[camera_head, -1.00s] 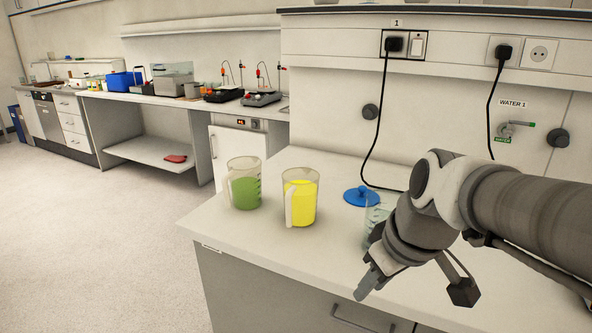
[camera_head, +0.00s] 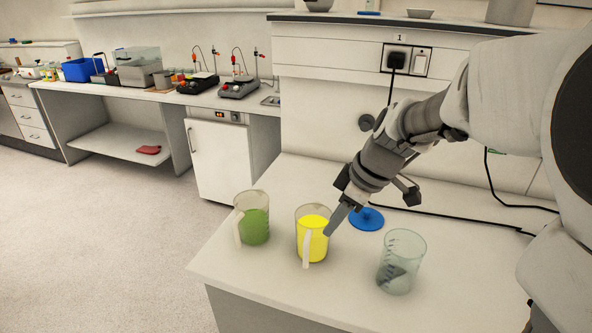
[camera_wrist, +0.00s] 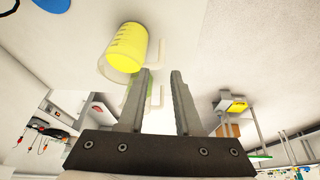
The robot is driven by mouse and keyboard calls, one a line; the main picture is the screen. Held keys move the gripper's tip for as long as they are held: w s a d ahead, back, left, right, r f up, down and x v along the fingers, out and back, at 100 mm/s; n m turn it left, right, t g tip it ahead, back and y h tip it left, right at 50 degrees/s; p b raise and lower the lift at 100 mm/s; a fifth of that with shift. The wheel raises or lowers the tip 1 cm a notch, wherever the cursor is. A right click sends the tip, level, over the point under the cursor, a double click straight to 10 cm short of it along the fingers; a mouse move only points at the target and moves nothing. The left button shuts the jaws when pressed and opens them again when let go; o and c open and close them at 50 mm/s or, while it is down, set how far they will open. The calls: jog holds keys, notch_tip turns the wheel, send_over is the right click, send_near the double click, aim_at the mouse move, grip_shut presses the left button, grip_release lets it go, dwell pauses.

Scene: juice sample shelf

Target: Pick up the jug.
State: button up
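Two clear jugs with pale handles stand upright on the white counter. One holds yellow liquid; this yellow jug (camera_head: 314,240) is in the middle of the head view and shows tilted at the upper left of the wrist view (camera_wrist: 124,46). The green jug (camera_head: 254,224) is left of it; in the wrist view it shows partly behind the left finger. My gripper (camera_head: 331,231) is at the yellow jug's right edge in the head view. In the wrist view its fingers (camera_wrist: 161,73) are apart with nothing gripped. I cannot tell whether a finger touches the jug.
A clear beaker (camera_head: 401,268) stands right of the yellow jug on the counter (camera_head: 300,291). A blue disc-shaped lid (camera_head: 367,219) lies behind, near a black cable. The counter's left edge is close to the green jug.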

aim_at(305, 268)
jog(key=x, duration=1.7)
jog(key=shift+s+d+f, duration=0.1)
jog(key=shift+s+f, duration=0.1)
jog(key=shift+s, duration=0.1)
grip_shut()
jog(key=shift+w+r, duration=0.1)
dwell(0.6)
